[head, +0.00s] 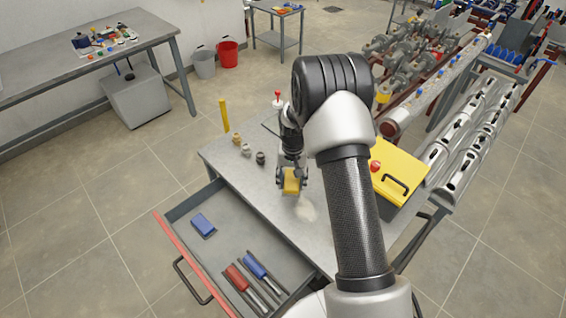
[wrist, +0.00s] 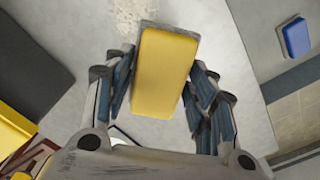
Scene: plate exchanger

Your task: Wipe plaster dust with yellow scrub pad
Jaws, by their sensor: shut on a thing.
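My gripper (head: 291,178) is shut on the yellow scrub pad (head: 291,184) above the grey workbench top. In the wrist view the yellow scrub pad (wrist: 163,72) sits between the two fingers, with a grey layer showing at its edge. The plaster dust (head: 306,211) is a pale patch on the bench top, just in front of and to the right of the pad. In the wrist view the plaster dust (wrist: 127,14) shows at the top, beside the pad's far end. I cannot tell whether the pad touches the bench.
An open drawer (head: 222,238) juts out at the front left, holding a blue block (head: 203,225) and screwdrivers with red and blue handles. Several small fittings (head: 246,150) stand on the bench's left side. A yellow box with a black handle (head: 400,178) is right of my arm.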

